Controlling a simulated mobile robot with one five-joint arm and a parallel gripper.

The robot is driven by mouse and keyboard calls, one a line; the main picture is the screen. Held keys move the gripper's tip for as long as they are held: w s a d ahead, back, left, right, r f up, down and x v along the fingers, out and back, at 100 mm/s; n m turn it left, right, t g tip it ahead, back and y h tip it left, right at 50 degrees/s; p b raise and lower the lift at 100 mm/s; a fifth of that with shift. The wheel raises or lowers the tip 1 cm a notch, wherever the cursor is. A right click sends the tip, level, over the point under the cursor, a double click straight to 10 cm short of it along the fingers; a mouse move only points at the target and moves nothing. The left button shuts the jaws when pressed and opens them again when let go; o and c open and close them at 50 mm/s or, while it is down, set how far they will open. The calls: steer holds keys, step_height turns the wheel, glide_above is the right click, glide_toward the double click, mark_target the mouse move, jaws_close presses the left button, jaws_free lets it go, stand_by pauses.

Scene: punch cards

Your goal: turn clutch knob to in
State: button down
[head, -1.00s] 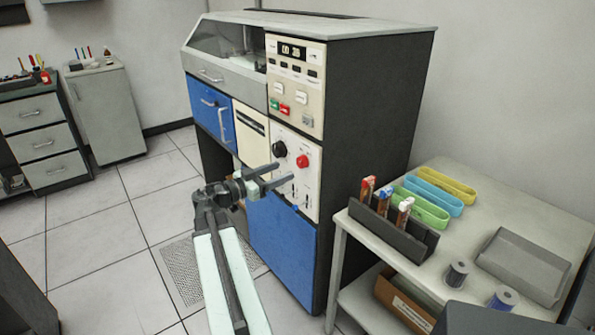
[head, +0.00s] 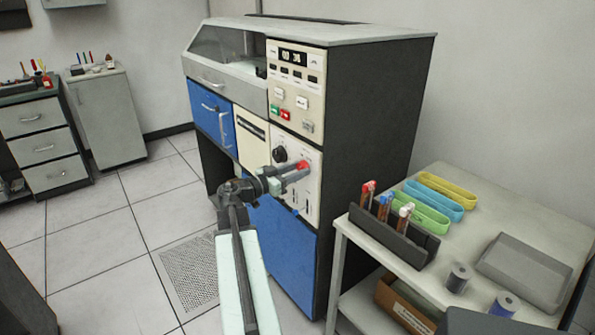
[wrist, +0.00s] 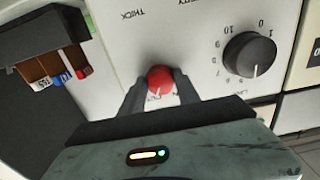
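The red clutch knob (wrist: 160,78) is on the pale control panel of the machine. It also shows at the fingertips in the head view (head: 303,165). In the wrist view, where the panel lettering is upside down, its white mark points down and slightly left, toward the label that seems to read OUT; the IN label is just right of that. My gripper (wrist: 161,82) has one finger on each side of the knob, and both appear to touch it. In the head view, my gripper (head: 301,170) reaches the panel from the front left.
A black numbered dial (wrist: 250,54) is close beside the red knob. Sliders are lower on the panel. A table (head: 520,215) with a dark card rack (head: 392,236), coloured trays and spools stands right of the machine. Floor at left is open.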

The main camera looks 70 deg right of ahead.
steer(key=shift+n, duration=0.4)
steer(key=n, duration=1.1)
steer(key=shift+s+a, duration=0.1)
steer(key=shift+a, duration=0.05)
stand_by(0.3)
steer(key=c, duration=0.9)
jaws_free()
